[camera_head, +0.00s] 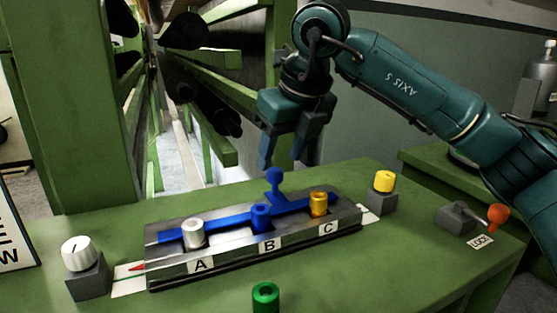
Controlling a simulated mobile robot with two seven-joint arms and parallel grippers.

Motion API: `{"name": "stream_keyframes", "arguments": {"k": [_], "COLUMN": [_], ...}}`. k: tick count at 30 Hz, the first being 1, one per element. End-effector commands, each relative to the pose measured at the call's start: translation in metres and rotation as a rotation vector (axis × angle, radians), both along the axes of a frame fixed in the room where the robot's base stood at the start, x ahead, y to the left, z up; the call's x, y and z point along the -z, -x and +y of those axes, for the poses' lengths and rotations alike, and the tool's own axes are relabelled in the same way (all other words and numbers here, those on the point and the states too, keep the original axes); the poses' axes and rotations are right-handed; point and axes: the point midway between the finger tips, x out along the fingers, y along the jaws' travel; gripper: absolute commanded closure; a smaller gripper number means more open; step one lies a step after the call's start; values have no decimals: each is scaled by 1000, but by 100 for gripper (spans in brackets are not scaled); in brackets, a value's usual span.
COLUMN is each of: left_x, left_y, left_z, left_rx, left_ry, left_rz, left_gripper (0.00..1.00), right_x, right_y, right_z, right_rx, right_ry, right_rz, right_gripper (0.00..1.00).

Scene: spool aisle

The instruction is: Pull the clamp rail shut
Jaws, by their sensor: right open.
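The blue clamp rail (222,219) lies lengthwise along a grey metal fixture (165,264). Its blue knob handle (275,178) stands upright at the back edge, near the middle. The fixture's front is labelled A, B and C. A silver spool (194,234) stands at A, a blue one (261,218) at B and a gold one (319,204) at C, in front of the rail. My right gripper (284,157) is open and empty, pointing down just above and behind the knob handle. I cannot tell if it touches the knob. My left gripper is out of view.
A green spool (265,297) stands at the bench's front edge. A white knob (79,253) on a block stands at left, a yellow one (384,181) at right. A lever with an orange knob (497,215) by a LOCK label is farther right. Green posts rise behind.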

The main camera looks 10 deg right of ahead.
Motion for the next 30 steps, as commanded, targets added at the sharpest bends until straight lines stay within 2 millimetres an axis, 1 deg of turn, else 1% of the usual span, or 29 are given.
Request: {"name": "stream_keyframes", "arguments": {"k": [1, 6, 9, 12, 15, 18, 30], "left_x": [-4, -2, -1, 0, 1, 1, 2], "left_y": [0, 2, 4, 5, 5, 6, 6], "left_z": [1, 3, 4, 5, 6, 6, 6], "left_rx": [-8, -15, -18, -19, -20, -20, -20], "left_ry": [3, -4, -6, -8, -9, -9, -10], "left_rz": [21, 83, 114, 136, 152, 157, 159], "left_gripper": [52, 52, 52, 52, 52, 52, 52], "right_x": [-16, -51, -68, -79, -86, -89, -89], "right_y": [4, 18, 25, 29, 32, 34, 34], "right_z": [-2, -8, -11, -13, -14, -15, -15], "right_rx": [0, -1, -1, -1, 0, -1, -1], "right_ry": [-1, -1, 0, 0, 0, 1, 1], "right_rz": [-5, -3, -2, -1, 0, 1, 1], "right_gripper": [52, 52, 52, 52, 52, 52, 52]}}
